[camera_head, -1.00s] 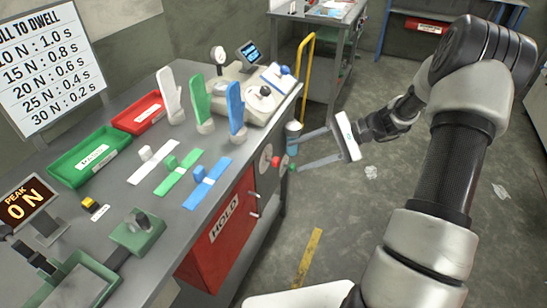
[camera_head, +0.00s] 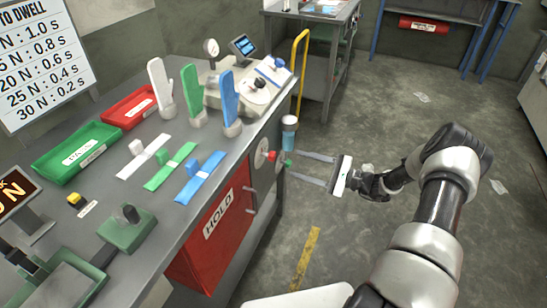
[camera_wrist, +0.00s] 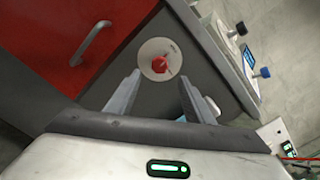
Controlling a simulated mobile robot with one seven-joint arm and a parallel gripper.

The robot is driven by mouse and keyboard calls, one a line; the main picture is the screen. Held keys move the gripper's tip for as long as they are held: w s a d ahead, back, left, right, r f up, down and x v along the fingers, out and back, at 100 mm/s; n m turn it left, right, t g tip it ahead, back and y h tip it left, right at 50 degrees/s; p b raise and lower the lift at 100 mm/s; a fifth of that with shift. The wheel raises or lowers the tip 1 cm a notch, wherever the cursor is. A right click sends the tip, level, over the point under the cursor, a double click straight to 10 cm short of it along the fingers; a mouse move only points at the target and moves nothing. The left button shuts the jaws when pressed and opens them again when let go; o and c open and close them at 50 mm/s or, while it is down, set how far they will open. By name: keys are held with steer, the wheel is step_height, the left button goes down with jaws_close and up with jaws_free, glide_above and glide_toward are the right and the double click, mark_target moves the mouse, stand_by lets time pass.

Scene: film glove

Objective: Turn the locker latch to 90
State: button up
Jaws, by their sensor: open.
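The locker latch is a red knob (camera_wrist: 160,62) on a round pale plate (camera_wrist: 170,47), on the grey panel beside the red locker door in the wrist view. The head view also shows its red knob (camera_head: 271,156) and plate (camera_head: 261,153), at the right of the red locker marked HOLD (camera_head: 218,228). My gripper (camera_head: 293,164) is open and points at the panel. In the wrist view, its fingertips (camera_wrist: 159,80) lie below the knob, one to each side, with nothing between them. I cannot tell how far the tips are from the knob.
A door handle (camera_wrist: 90,42) stands out from the locker. The bench (camera_head: 130,205) holds glove forms, strips and trays. Floor at the right is open.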

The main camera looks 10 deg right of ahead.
mark_target(275, 157)
steer(key=x, duration=1)
steer(key=shift+w+a, duration=0.2)
steer(key=shift+a, duration=0.05)
steer(key=c, duration=1)
steer(key=shift+c, duration=0.2)
